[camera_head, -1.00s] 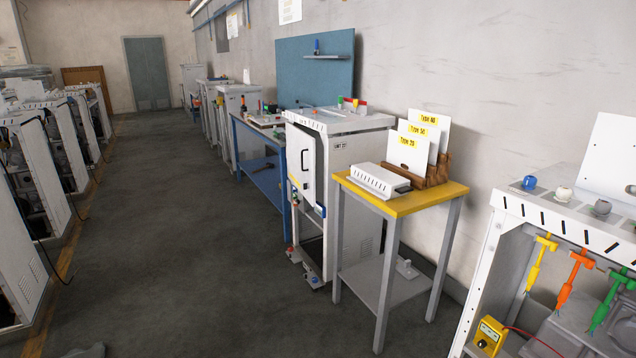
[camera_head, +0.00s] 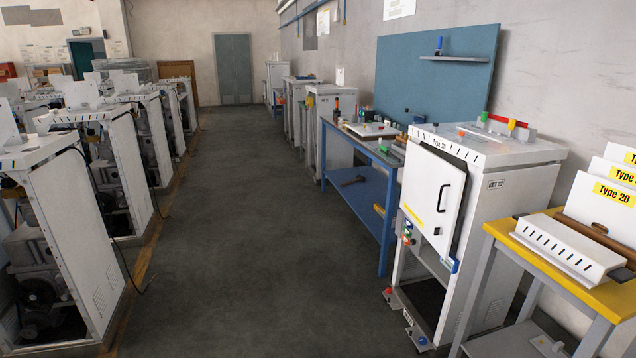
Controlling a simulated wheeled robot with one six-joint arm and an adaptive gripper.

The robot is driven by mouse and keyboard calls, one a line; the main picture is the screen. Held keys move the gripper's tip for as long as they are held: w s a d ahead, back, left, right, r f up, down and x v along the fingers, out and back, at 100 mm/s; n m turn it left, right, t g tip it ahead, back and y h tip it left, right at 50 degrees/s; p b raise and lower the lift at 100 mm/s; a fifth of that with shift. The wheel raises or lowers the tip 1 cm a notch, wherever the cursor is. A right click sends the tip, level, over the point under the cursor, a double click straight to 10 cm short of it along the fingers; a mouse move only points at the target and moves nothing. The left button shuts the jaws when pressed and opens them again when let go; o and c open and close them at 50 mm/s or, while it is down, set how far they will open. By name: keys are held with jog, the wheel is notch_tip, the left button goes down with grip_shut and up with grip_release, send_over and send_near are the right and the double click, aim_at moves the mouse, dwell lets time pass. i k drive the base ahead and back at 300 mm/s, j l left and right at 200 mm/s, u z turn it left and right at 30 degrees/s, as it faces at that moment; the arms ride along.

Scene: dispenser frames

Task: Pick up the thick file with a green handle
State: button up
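I cannot make out the thick file with a green handle for certain. Small tools and parts lie on the blue workbench (camera_head: 362,207), including a bit of green (camera_head: 384,149) near its front edge, but they are too small to identify. My gripper is not in view.
A white cabinet (camera_head: 505,200) with a partly open door (camera_head: 436,196) stands right of the workbench. A yellow-topped table (camera_head: 520,246) is at the lower right. White units (camera_head: 72,220) line the left side. The grey aisle floor (camera_head: 240,230) between is clear.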

aim_at(386, 150)
jog(key=i, duration=1.8)
jog(key=i+z, duration=0.2)
jog(key=i, duration=0.35)
jog(key=i+j+z, duration=0.2)
jog(key=i, duration=0.35)
jog(key=i+j+z, duration=0.2)
jog(key=i, duration=0.35)
